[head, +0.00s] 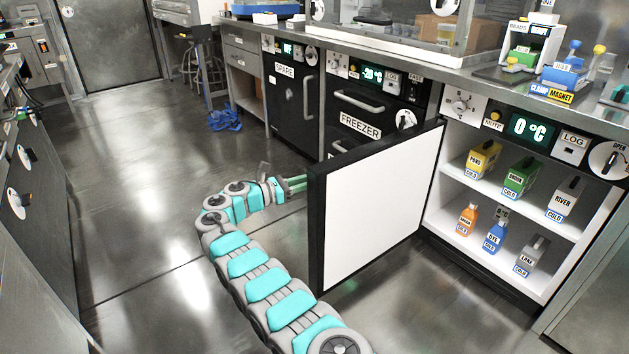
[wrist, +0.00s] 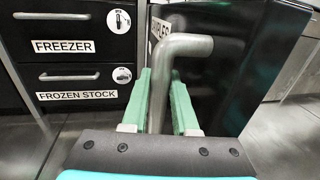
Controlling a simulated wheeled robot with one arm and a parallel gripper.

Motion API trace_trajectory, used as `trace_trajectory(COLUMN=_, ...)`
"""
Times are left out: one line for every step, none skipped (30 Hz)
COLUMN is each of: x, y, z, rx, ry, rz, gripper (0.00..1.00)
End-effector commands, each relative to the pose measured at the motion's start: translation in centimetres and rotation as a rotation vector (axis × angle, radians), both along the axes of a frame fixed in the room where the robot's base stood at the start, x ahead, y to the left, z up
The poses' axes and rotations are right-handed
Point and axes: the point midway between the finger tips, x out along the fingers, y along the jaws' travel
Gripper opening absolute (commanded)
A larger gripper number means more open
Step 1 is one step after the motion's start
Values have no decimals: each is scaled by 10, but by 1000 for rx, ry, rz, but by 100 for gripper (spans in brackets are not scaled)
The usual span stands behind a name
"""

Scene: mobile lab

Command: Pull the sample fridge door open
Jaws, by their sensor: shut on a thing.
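The sample fridge door (head: 372,207) stands swung wide open in the head view, its white inner face towards me and its black edge at the left. The fridge interior (head: 447,172) shows two white shelves with labelled sample boxes. My gripper (head: 296,183) is at the door's outer side, its fingers partly hidden behind the door edge. In the wrist view my gripper (wrist: 168,105) has its green fingers on either side of the grey bar handle (wrist: 159,90), shut on it. The door's dark outer face (wrist: 225,65) shows behind, with a partly hidden label.
The freezer (head: 359,115) with its drawers and the spare unit (head: 294,100) stand left of the fridge, under a long counter (head: 400,58). Open floor (head: 140,170) lies to the left. Blue items (head: 224,119) lie on the floor near a stool. Another bench (head: 28,180) runs along the left edge.

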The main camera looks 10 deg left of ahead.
Motion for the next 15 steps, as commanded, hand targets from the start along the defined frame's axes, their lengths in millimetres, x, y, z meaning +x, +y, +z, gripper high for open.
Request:
trace_trajectory(x=0, y=0, z=-1, rx=0, ry=1, rz=-1, gripper=0)
trace_trajectory(x=0, y=0, z=-1, rx=0, ry=1, rz=-1, gripper=0)
trace_trajectory(x=0, y=0, z=-1, rx=0, ry=1, rz=-1, gripper=0)
trace_trajectory(x=0, y=0, z=-1, rx=0, ry=1, rz=-1, gripper=0)
trace_trajectory(x=0, y=0, z=-1, rx=0, ry=1, rz=-1, gripper=0)
trace_trajectory(x=0, y=0, z=-1, rx=0, ry=1, rz=-1, gripper=0)
trace_trajectory(x=0, y=0, z=-1, rx=0, ry=1, rz=-1, gripper=0)
trace_trajectory(x=0, y=0, z=-1, rx=0, ry=1, rz=-1, gripper=0)
trace_trajectory(x=0, y=0, z=-1, rx=0, ry=1, rz=-1, gripper=0)
trace_trajectory(x=0, y=0, z=-1, rx=0, ry=1, rz=-1, gripper=0)
trace_trajectory(x=0, y=0, z=-1, rx=0, ry=1, rz=-1, gripper=0)
trace_trajectory(x=0, y=0, z=-1, rx=0, ry=1, rz=-1, gripper=0)
trace_trajectory(x=0, y=0, z=-1, rx=0, ry=1, rz=-1, gripper=30)
trace_trajectory(x=0, y=0, z=-1, rx=1, ry=1, rz=-1, gripper=34)
trace_trajectory(x=0, y=0, z=-1, rx=1, ry=1, rz=-1, gripper=38)
